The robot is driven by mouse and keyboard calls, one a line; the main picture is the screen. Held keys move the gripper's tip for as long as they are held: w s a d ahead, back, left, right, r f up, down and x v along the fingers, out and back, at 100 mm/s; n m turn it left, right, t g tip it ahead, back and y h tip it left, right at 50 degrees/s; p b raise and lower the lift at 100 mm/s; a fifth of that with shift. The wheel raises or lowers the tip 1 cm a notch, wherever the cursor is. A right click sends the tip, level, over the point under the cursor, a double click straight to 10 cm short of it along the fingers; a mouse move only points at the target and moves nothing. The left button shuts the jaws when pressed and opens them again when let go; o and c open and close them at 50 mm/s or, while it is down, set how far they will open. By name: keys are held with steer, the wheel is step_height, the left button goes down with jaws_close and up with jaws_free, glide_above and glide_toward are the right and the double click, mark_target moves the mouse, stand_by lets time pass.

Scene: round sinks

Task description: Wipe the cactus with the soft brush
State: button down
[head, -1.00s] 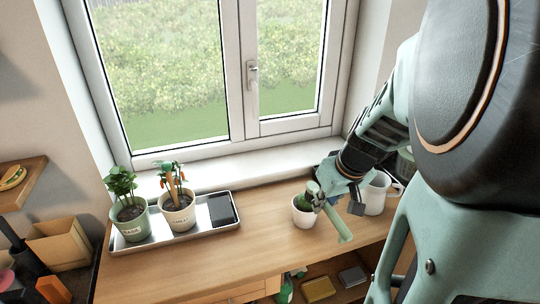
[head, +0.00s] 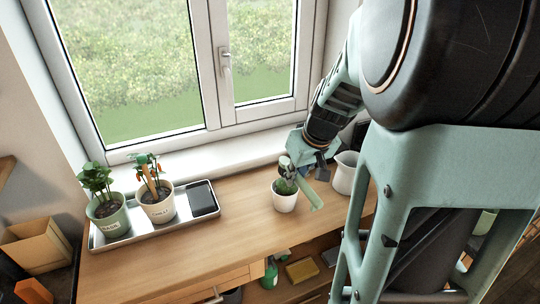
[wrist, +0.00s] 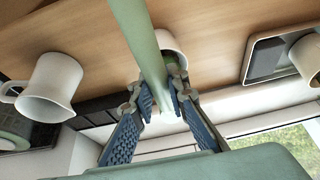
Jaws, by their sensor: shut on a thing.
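The cactus (head: 284,187) is a small green plant in a white pot (head: 284,203) on the wooden worktop. My gripper (head: 293,174) is just above and to the right of it in the head view, shut on the soft brush. The pale green brush handle (head: 311,196) slants down to the right, in front of my fingers. In the wrist view the handle (wrist: 143,40) runs up from between my fingertips (wrist: 160,97), and the white pot (wrist: 170,41) shows partly behind it. I cannot tell whether the bristles touch the cactus.
A white jug (head: 344,173) stands close on the right of my gripper. A metal tray (head: 123,238) with two potted plants (head: 109,215) (head: 157,205) and a dark flat item (head: 201,198) lies on the left. The worktop between tray and cactus is clear. The window (head: 150,70) is behind.

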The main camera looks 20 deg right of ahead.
steer(key=shift+r+p, duration=1.65)
steer(key=shift+r, duration=1.1)
steer(key=shift+r+p, duration=1.05)
steer(key=shift+r, duration=0.45)
